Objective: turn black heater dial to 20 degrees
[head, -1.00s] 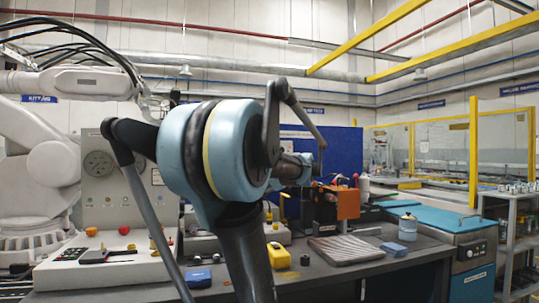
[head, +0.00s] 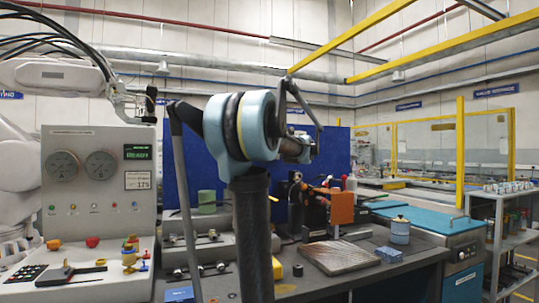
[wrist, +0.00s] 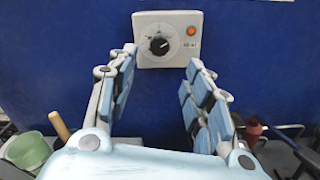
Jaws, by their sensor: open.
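A black dial (wrist: 159,46) sits on a white control box (wrist: 183,22) mounted on a blue panel, in the upper middle of the wrist view. Light marks surround the dial; its numbers and exact setting are too small to read. An orange lamp (wrist: 192,31) is to its right. My gripper (wrist: 162,60) is open and empty, pointing at the box. Its fingers spread to the left and right of the dial, and neither visibly holds it. In the head view my arm is raised before the blue panel (head: 336,150); I cannot make out the dial there.
A workbench (head: 330,283) carries a ridged metal plate (head: 340,257), a blue canister (head: 400,230) and an orange block (head: 341,206). A grey gauge console (head: 98,190) stands left. In the wrist view, a green container (wrist: 28,151) is lower left and dark-red object (wrist: 253,128) lower right.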

